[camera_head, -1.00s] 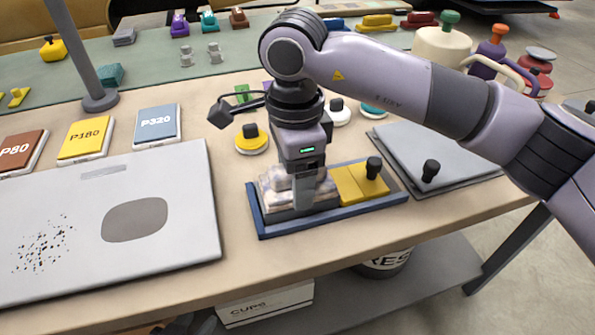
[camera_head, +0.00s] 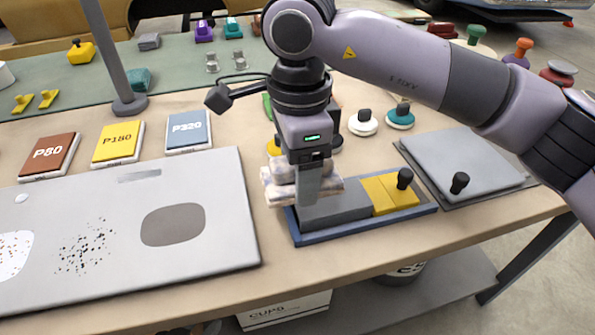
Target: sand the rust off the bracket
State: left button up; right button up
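My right gripper (camera_head: 308,190) comes down from the arm on the right and is shut on a pale, mottled bundle (camera_head: 276,190) that looks like folded cloth. It holds the bundle just above the left end of a blue tray (camera_head: 365,232). One finger hides part of the bundle. A large grey panel (camera_head: 90,285) lies at the left front. It carries dark specks (camera_head: 85,245), a darker grey oval patch (camera_head: 172,225) and, at the left edge, a white patch with rust-coloured specks (camera_head: 10,252). I cannot make out a separate bracket. My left gripper is not in view.
Sanding pads P80 (camera_head: 50,155), P180 (camera_head: 118,143) and P320 (camera_head: 187,131) lie behind the panel. The tray also holds a grey block (camera_head: 335,212) and yellow blocks (camera_head: 390,192). A grey post (camera_head: 108,50) stands behind. A flat grey plate (camera_head: 465,165) lies right.

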jog(key=shift+r+p, duration=0.8)
jog(key=shift+r, duration=1)
